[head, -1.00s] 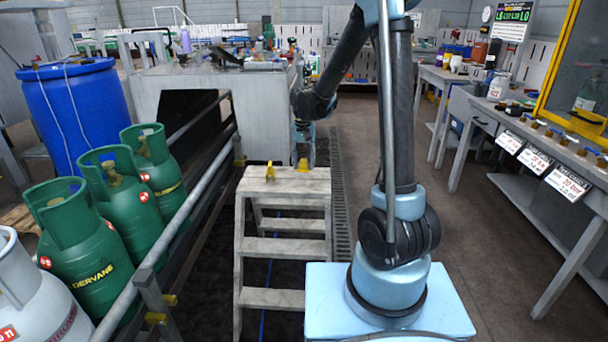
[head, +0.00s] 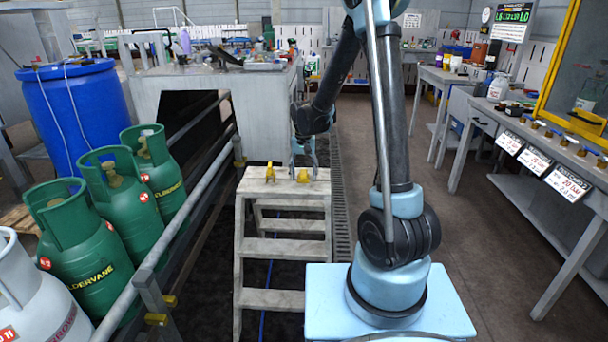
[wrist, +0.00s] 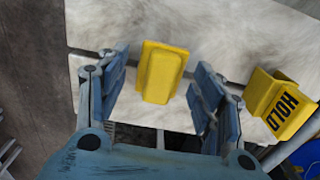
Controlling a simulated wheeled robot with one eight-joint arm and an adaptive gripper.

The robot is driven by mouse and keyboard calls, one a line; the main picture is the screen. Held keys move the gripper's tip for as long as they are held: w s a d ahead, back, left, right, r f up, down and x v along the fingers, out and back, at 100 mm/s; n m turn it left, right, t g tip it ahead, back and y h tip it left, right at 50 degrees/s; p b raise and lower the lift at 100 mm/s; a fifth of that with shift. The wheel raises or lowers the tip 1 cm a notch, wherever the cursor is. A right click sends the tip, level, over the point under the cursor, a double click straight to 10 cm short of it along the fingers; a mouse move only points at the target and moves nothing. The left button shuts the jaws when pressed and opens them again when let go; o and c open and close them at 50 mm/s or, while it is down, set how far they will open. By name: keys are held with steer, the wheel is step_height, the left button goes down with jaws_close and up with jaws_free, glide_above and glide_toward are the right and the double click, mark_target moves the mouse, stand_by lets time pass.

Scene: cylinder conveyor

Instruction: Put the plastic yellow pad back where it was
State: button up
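A yellow pad (wrist: 163,72) lies on the pale, worn top step of a grey step stand (wrist: 222,28). In the wrist view it sits between the two fingers of my gripper (wrist: 160,90), with a gap on each side. My gripper is open and holds nothing. In the head view the gripper (head: 304,158) points down over the right side of the top step, above the right yellow piece (head: 303,176). A second yellow piece (wrist: 283,102), marked HOLD, is right of the fingers in the wrist view. A yellow piece (head: 270,171) also stands at left on the step.
A metal railing (head: 185,215) runs left of the stand, with green gas cylinders (head: 115,205) and a blue drum (head: 75,110) beyond it. A large grey cabinet (head: 215,95) stands behind. A workbench (head: 545,160) is at right, with open floor before it.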

mark_target(304, 172)
steer(key=shift+r, duration=0.1)
step_height(304, 172, up, 12)
steer(key=s+d+r, duration=0.3)
steer(key=s+d, duration=0.3)
steer(key=d, duration=0.1)
steer(key=s+d+f, duration=0.2)
steer(key=s+d, duration=0.3)
steer(key=s, duration=0.3)
steer(key=s+d+f+t, duration=0.1)
steer(key=s+d+f, duration=0.2)
steer(key=s, duration=0.6)
steer(key=s+d+f+t, duration=0.1)
steer(key=s+d+f, duration=0.1)
steer(key=s+d, duration=0.4)
steer(key=s, duration=0.2)
steer(key=shift+s+d+f+n, duration=0.15)
steer(key=shift+s+d+n, duration=0.15)
steer(key=shift+s+d, duration=0.05)
